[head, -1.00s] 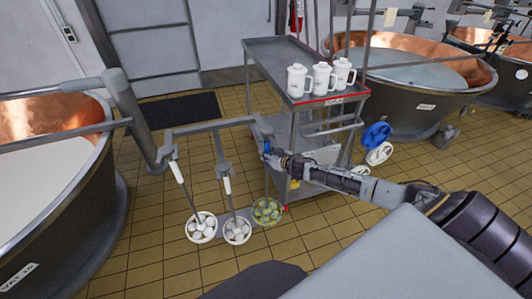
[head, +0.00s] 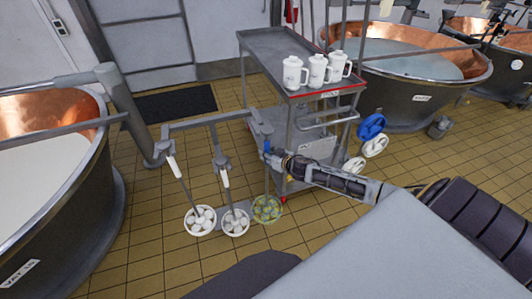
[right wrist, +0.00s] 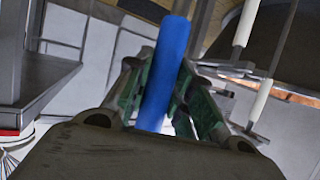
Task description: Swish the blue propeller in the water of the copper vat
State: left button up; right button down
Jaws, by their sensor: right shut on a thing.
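My right gripper (head: 275,157) is shut on the upright blue handle (head: 266,146) of a long tool, which I take to be the blue propeller. The blue handle also shows between the fingers in the right wrist view (right wrist: 164,75). Its thin shaft goes down to a round yellow-green end (head: 267,208) low over the floor, beside the grey rack (head: 208,120). A copper vat (head: 470,82) with bluish water (head: 415,65) stands at the back right. Another copper vat (head: 100,195), with white contents, stands at the left. My left gripper is not in view.
Two white-handled tools (head: 173,167) (head: 225,178) hang at the rack, with round white ends. A grey cart (head: 268,45) with white jugs (head: 295,73) stands between rack and right vat. Blue (head: 371,127) and white (head: 375,145) round parts are beside it. Tiled floor lies open in front.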

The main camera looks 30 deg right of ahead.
jog(key=shift+a+r, duration=0.1)
dwell(0.3)
jog(key=s+a+p, duration=0.2)
jog(key=s+p, duration=0.2)
jog(key=s, duration=0.4)
jog(key=shift+s+r, duration=0.3)
jog(key=shift+r, duration=0.1)
dwell(0.8)
jog(key=shift+r, duration=0.1)
dwell(0.3)
